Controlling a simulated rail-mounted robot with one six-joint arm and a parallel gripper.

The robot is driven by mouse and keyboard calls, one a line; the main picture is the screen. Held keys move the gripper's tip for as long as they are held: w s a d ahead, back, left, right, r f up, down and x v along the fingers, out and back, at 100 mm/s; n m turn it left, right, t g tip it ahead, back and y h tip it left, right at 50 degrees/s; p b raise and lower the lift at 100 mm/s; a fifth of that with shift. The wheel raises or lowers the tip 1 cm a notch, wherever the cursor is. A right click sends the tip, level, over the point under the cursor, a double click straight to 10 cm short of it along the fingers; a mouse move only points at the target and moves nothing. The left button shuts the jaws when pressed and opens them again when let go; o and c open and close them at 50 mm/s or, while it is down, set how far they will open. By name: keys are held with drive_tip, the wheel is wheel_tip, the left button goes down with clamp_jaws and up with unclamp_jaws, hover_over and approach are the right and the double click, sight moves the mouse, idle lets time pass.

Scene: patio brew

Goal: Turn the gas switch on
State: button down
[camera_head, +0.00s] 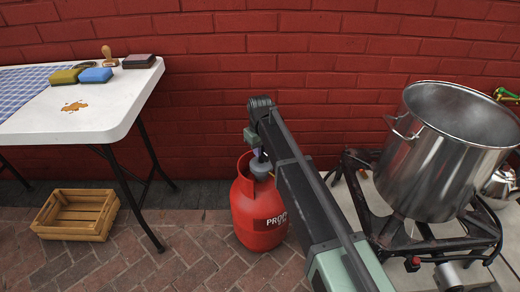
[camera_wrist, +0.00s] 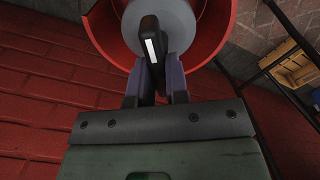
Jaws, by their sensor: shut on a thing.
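The red propane tank (camera_head: 259,215) stands on the brick floor against the wall, right of the white table. Its grey regulator (camera_head: 261,167) sits on top inside the red collar. In the wrist view the gas switch (camera_wrist: 151,42) is a black lever with a white mark, in front of the round grey regulator (camera_wrist: 178,20). My gripper (camera_wrist: 158,80) has its two purple-grey fingers shut on the lever from both sides. In the head view my arm hides part of the tank and most of the gripper.
A large steel pot (camera_head: 440,150) stands on a black burner frame (camera_head: 375,215) to the right. A white table (camera_head: 105,105) with sponges and a blue checked cloth stands at left. A wooden crate (camera_head: 75,215) lies on the floor near it. The brick wall is close behind the tank.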

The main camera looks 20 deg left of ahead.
drive_tip(key=c, duration=1.1)
unclamp_jaws()
wheel_tip(320, 180, up, 11)
drive_tip(key=p, duration=1.1)
drive_tip(key=shift+f, duration=0.15)
